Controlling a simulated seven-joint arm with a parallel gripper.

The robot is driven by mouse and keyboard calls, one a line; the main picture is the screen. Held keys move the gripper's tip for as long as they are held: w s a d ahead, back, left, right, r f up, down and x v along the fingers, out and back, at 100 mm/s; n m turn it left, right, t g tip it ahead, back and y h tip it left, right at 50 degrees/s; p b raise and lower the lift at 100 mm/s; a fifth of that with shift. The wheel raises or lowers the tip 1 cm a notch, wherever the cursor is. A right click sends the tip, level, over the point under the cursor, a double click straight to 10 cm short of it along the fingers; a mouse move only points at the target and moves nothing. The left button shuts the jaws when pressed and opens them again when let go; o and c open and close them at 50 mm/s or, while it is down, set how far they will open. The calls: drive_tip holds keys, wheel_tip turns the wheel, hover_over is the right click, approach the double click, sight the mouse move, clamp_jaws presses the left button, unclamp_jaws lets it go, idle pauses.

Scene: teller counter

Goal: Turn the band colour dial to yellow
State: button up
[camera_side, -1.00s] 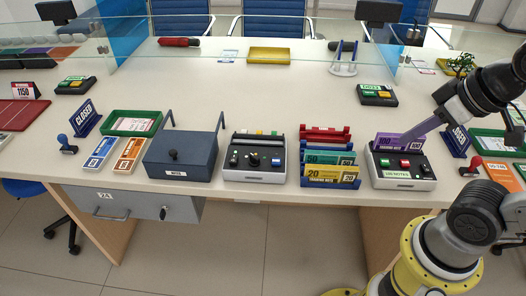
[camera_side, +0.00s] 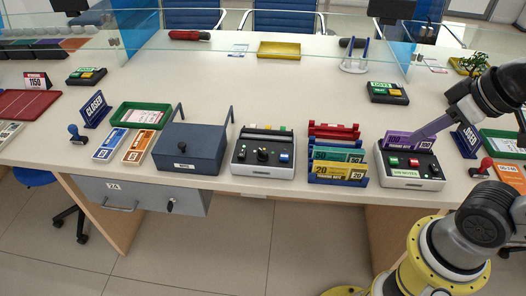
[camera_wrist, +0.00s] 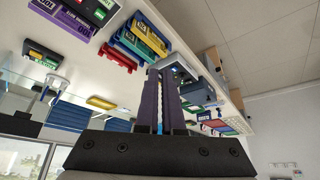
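The band colour dial is a black knob (camera_side: 263,154) on the grey-and-white control box (camera_side: 264,172) in the middle of the counter, with small coloured marks around it. Its pointer setting is too small to read. My gripper (camera_side: 413,140) is up and to the right of this box, in front of the purple 100 note in the side view, and apart from the dial. In the wrist view the two dark fingers (camera_wrist: 161,75) lie close together with a thin gap and nothing held. Their tips overlap the box (camera_wrist: 181,72) there, hiding the dial.
A rack of coloured notes (camera_side: 338,170) stands between the dial box and the right-hand box with green and red buttons (camera_side: 405,176). A blue-grey lidded box (camera_side: 190,152) with raised arms stands just left of the dial box.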

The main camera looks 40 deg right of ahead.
drive_tip(key=shift+o, duration=1.1)
drive_tip(key=shift+r, duration=0.1)
drive_tip(key=o, duration=0.3)
drive_tip(key=w+r, duration=0.2)
drive_tip(key=r, duration=0.1)
drive_tip(key=shift+r, duration=0.3)
drive_tip(key=shift+o, duration=0.2)
drive_tip(key=w+r, duration=0.3)
drive_tip(key=w, duration=0.2)
drive_tip(key=n+g, duration=0.1)
drive_tip(key=g, duration=0.5)
hover_over(263, 151)
wheel_tip(263, 151, down, 15)
wheel_tip(263, 151, down, 14)
drive_tip(key=shift+r, duration=0.1)
